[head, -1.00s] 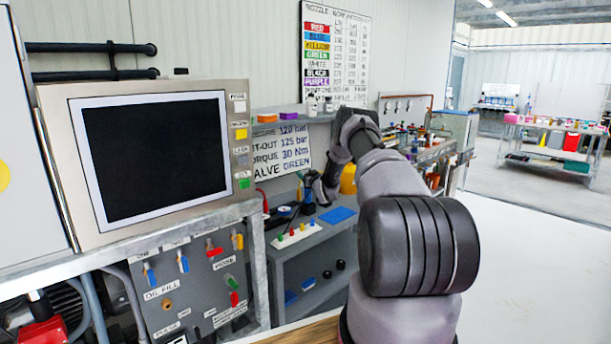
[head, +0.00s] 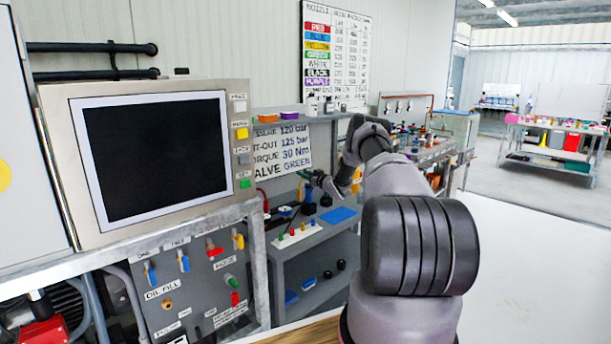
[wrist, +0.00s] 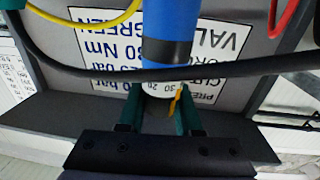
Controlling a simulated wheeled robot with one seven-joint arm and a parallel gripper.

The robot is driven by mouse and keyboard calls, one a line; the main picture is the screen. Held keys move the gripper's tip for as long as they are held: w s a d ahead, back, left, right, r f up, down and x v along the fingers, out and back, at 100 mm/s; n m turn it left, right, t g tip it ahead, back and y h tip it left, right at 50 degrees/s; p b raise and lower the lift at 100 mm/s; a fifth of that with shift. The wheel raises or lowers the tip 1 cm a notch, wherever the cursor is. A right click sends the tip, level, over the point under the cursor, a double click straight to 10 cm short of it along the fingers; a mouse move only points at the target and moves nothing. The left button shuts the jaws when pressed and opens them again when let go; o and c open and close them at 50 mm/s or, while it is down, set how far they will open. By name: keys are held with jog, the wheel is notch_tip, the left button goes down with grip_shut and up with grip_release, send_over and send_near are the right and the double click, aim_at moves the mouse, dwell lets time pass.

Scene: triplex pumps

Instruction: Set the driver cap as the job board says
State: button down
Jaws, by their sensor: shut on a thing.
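A blue driver body (wrist: 172,22) with a dark band hangs in the upper middle of the wrist view. Below it is its white cap (wrist: 158,91), marked with numbers; 30 and 20 can be read, beside a yellow pointer (wrist: 174,104). My gripper (wrist: 160,112) has its green fingers shut on the cap from both sides. The board reads 120 bar, 125 bar, torque 30 Nm, valve green.
A black cable (wrist: 90,68) crosses the wrist view, with yellow and red cables near the top. A grey shelf bench (head: 310,245) with a button box (head: 297,236) and a blue mat (head: 338,215) stands below my arm. A control panel with screen (head: 155,145) is at left.

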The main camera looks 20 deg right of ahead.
jog(key=n+g+y, duration=0.1)
jog(key=y, duration=0.1)
jog(key=n+g+y, duration=0.1)
jog(key=n+y, duration=0.1)
jog(key=a+n+g+y, duration=0.1)
jog(key=n+y, duration=0.1)
jog(key=y, duration=0.1)
jog(key=shift+s+a+g, duration=0.1)
jog(key=shift+s+g, duration=0.2)
jog(key=shift+a+n+g+y, duration=0.1)
jog(key=shift+n+g+y, duration=0.2)
jog(key=c, duration=0.6)
grip_release()
jog(key=v, duration=1.1)
